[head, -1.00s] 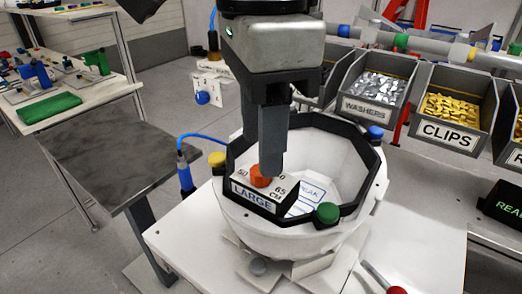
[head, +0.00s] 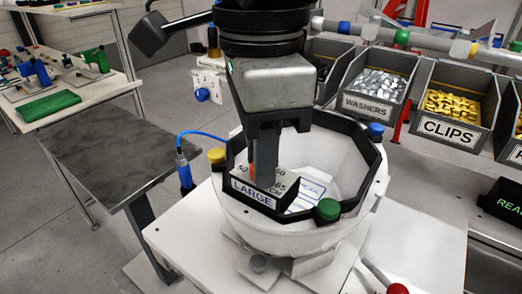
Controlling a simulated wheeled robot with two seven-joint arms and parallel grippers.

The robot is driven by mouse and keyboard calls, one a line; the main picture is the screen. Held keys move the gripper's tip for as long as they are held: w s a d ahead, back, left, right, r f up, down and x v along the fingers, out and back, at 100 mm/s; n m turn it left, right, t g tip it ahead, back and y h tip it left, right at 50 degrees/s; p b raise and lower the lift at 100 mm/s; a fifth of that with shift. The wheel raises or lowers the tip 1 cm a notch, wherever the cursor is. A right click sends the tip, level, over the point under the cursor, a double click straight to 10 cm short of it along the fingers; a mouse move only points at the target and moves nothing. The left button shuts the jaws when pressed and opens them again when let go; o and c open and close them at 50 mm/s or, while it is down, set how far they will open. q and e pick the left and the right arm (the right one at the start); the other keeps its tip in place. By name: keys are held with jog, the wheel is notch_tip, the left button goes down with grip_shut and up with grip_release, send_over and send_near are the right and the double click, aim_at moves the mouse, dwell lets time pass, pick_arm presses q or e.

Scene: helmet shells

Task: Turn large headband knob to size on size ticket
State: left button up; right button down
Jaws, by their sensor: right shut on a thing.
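The white helmet shell (head: 345,170) sits upside down on a stand, open side up, with a black rim band. At its near left edge is a dial block (head: 255,192) labelled LARGE, with a scale showing 50 and 65. My right gripper (head: 263,178) comes down from above with its fingers at the orange headband knob (head: 252,170). It is shut on the knob, which the fingers mostly hide. The knob's pointer and exact setting are hidden. I cannot make out a size ticket. My left gripper is not in view.
Green (head: 327,209), yellow (head: 217,156) and blue (head: 376,131) caps sit around the shell rim. Bins of washers (head: 372,106) and clips (head: 449,128) stand behind. A dark display (head: 507,202) is at right. The white table front (head: 190,228) is mostly clear.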

jog(key=shift+m, duration=0.5)
jog(key=c, duration=1.3)
grip_release()
notch_tip(320, 180, up, 16)
